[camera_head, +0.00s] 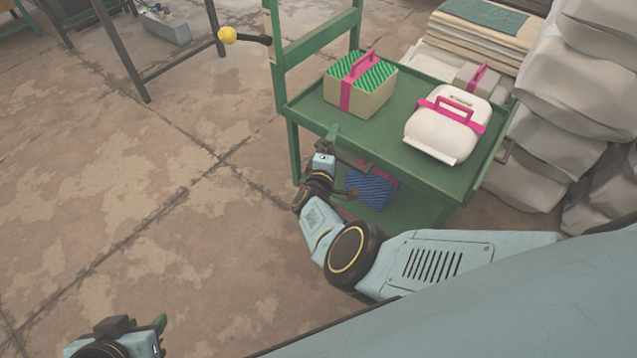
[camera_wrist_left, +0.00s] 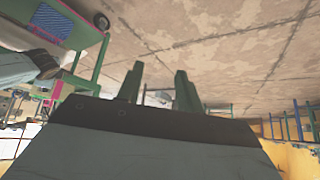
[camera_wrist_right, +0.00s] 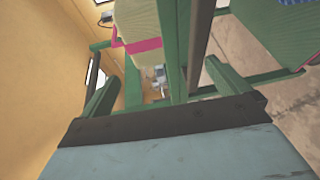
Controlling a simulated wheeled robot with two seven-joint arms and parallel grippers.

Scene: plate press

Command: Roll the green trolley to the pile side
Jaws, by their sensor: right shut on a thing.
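The green trolley (camera_head: 409,153) stands right of centre in the head view, close to a pile of pale sacks (camera_head: 566,142). Its upper shelf carries a green-striped box (camera_head: 362,98) and a white rounded case (camera_head: 446,135), both with pink straps. A blue-striped box (camera_head: 371,190) is on its lower shelf, partly hidden by my arm. My right gripper (camera_head: 337,148) is shut on a green part at the trolley's near edge; a green bar runs between its fingers in the right wrist view (camera_wrist_right: 163,75). My left gripper (camera_wrist_left: 158,78) is open and empty, low at the left in the head view.
A yellow ball (camera_head: 227,35) on a dark rod sticks out beside the trolley's upright frame. Dark table legs (camera_head: 124,55) and a grey bin (camera_head: 167,28) are at the back left. Stacked boards or cloths (camera_head: 480,30) lie behind the trolley. The floor at left is clear.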

